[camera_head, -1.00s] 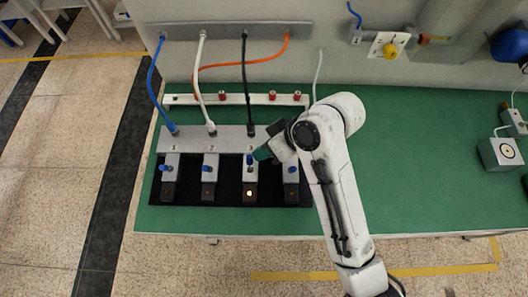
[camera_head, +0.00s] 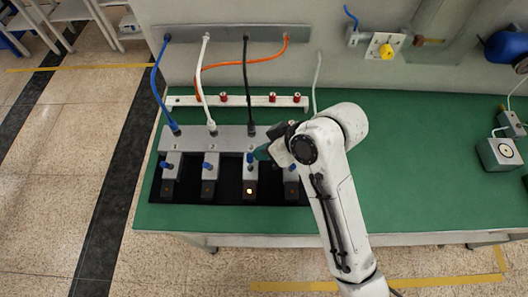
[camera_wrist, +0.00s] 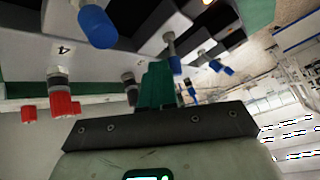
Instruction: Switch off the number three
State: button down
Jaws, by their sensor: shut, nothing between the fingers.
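Switch unit number three (camera_head: 250,173) is third from the left in a row on a black base. Its blue-capped lever (camera_head: 250,159) leans further toward the back than those of units one and two, and its lamp (camera_head: 249,190) glows white. My gripper (camera_head: 262,153) has green fingers, shut and empty, just right of that lever. Whether they touch it I cannot tell. In the wrist view the closed fingers (camera_wrist: 158,85) stand close to a blue-tipped lever (camera_wrist: 175,64). Unit four's lever (camera_wrist: 97,27) is large at upper left; in the head view my gripper partly hides that unit (camera_head: 291,174).
Blue (camera_head: 155,85), white (camera_head: 201,90) and black cables (camera_head: 245,85) run from a wall bar to the units. A white rail (camera_head: 288,101) with red caps lies behind them. The green bench (camera_head: 420,190) is clear on the right, apart from a grey box (camera_head: 499,154).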

jog(key=shift+s+a+f+n+t+b, duration=0.15)
jog(key=shift+s+n+t+b, duration=0.25)
jog(key=shift+s+t+b, duration=0.45)
jog(key=shift+s+r+n+t, duration=0.2)
jog(key=shift+s+n+t, duration=0.1)
jog(key=shift+t, duration=0.55)
jog(key=shift+w, duration=0.2)
jog(key=shift+w+f, duration=0.35)
jog(key=shift+w, duration=0.3)
